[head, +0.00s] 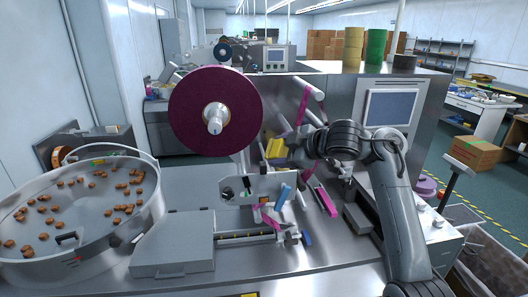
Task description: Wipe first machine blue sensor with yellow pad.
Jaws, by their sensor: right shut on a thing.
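The yellow pad (276,148) is in the head view at the middle, just right of the large purple film roll. My right gripper (293,153) is shut on it, its arm reaching in from the right and its wrist covering part of the machine behind. The first machine has a blue part (282,197) below the pad, among the pink film strips, which looks like the blue sensor. The pad is apart from it in the picture, higher up. A smaller blue piece (308,238) sits lower, near the machine's front. My left gripper is not in view.
The purple film roll (180,112) stands left of my right gripper. A round metal bowl (146,213) with brown pieces is at the left. A grey cover (172,243) lies in front. A cabinet with a screen (391,108) stands behind my right arm.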

